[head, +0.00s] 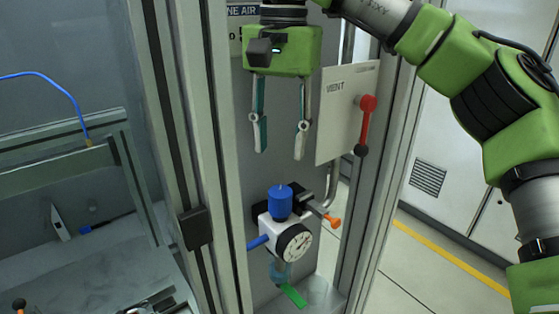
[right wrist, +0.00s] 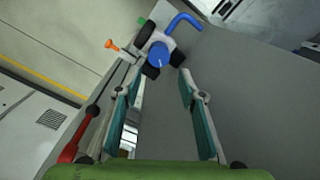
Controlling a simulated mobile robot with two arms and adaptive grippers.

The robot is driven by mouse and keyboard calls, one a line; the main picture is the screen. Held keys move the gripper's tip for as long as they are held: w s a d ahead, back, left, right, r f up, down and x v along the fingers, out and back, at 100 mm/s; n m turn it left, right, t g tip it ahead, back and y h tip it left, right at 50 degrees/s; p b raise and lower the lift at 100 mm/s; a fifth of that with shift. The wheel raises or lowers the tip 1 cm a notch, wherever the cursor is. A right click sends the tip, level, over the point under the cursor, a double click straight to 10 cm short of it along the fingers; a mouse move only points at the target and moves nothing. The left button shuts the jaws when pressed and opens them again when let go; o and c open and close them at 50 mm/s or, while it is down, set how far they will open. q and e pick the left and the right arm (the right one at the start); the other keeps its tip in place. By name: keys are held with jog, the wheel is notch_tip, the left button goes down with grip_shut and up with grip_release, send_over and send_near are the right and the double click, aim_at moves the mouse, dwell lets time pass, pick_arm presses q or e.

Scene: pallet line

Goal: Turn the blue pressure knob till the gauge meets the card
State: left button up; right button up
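The blue pressure knob (head: 280,202) stands upright on top of a white regulator block (head: 271,230) on the grey panel. The round gauge (head: 294,244) faces forward on that block; its needle is too small to read. My right gripper (head: 280,155) is open and empty, pointing down above the knob and apart from it. In the right wrist view the knob (right wrist: 160,54) shows beyond the two open fingertips (right wrist: 160,85). A white card marked VENT (head: 340,110) hangs right of the gripper; I see no gauge reading on it. My left gripper is not in view.
A red lever (head: 366,125) sits by the VENT card, close to my right arm. An orange-tipped valve (head: 332,221) sticks out right of the regulator. A grey frame post (head: 200,150) stands left of the gripper. A green piece (head: 293,296) is below the gauge.

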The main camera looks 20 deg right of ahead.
jog(key=m, duration=0.2)
jog(key=m+t+y+b, duration=0.2)
jog(key=m+y+b, duration=0.25)
jog(key=m, duration=0.85)
send_near(281, 191)
jog(key=shift+h, duration=0.25)
jog(key=x, duration=1)
jog(key=shift+a+f, duration=0.2)
jog(key=shift+a, duration=0.1)
jog(key=c, duration=0.8)
jog(key=shift+n, duration=0.3)
